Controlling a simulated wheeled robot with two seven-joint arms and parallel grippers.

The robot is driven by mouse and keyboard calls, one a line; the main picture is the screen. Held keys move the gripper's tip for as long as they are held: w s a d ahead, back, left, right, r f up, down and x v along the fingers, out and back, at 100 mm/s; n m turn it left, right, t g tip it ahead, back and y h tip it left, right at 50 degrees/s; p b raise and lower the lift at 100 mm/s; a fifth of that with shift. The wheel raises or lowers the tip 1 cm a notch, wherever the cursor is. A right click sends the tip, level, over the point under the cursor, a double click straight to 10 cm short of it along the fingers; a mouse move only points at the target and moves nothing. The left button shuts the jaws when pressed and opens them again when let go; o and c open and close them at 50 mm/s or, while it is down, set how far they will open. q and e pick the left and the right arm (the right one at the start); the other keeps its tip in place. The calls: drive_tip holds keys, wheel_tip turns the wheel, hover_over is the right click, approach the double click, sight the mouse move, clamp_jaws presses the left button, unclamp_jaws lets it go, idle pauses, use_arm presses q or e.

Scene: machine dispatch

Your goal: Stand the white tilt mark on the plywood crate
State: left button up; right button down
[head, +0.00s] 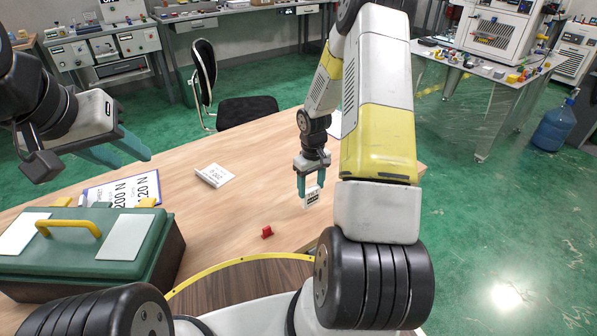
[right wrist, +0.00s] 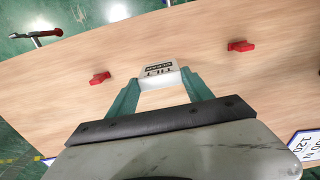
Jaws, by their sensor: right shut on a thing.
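The white tilt mark (head: 312,197) with black print is between the fingertips of my right gripper (head: 311,186), held above the tabletop. In the right wrist view the tilt mark (right wrist: 160,73) sits between the two teal fingers of my right gripper (right wrist: 157,82), its printed "TILT" side facing the camera. My left gripper (head: 133,158) is at the upper left, above the table, with its teal fingers apart and empty. I cannot make out a plywood crate in either view.
A green toolbox (head: 150,245) with a yellow handle stands at the front left. Printed signs (head: 122,196), a white card block (head: 213,175) and a red clip (head: 267,232) lie on the wooden table (head: 225,215). A black chair (head: 246,110) stands behind it.

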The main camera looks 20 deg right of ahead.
drive_tip(key=shift+w+d+f, duration=0.2)
drive_tip(key=shift+w+f, duration=0.1)
drive_tip(key=shift+f, duration=0.3)
drive_tip(key=shift+w+d+f, duration=0.15)
drive_tip(key=shift+w+f, duration=0.1)
drive_tip(key=shift+f, duration=0.4)
drive_tip(key=shift+w+d+f, duration=0.2)
drive_tip(key=shift+w+f, duration=0.1)
drive_tip(key=shift+f, duration=0.3)
drive_tip(key=shift+f, duration=0.1)
drive_tip(key=shift+c, duration=2.1)
unclamp_jaws()
